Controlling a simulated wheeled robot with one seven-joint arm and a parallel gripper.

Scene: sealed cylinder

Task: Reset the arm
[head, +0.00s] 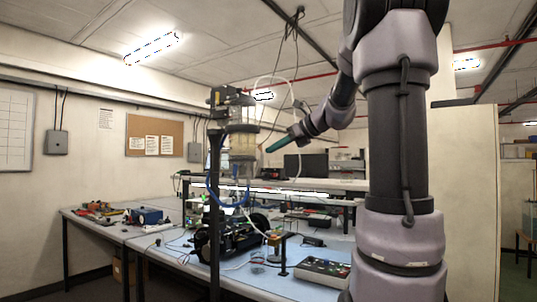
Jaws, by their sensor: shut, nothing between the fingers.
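My arm rises at the right of the head view and bends over, with its forearm reaching down and left. My gripper (268,150) is shut and empty. Its teal-green fingers point left and slightly down, beside a clear cylinder (242,150) on a stand. The fingertips appear apart from the cylinder, but the depth between them is hard to tell. The cylinder has a dark cap with fittings on top, and hoses and cables run around it.
A long workbench (150,236) below holds a control box (322,270), a blue device (147,216), tools and loose cables. A monitor (306,165) stands on a raised shelf behind. A pale partition (470,190) is at right. A cable hangs from the ceiling above the gripper.

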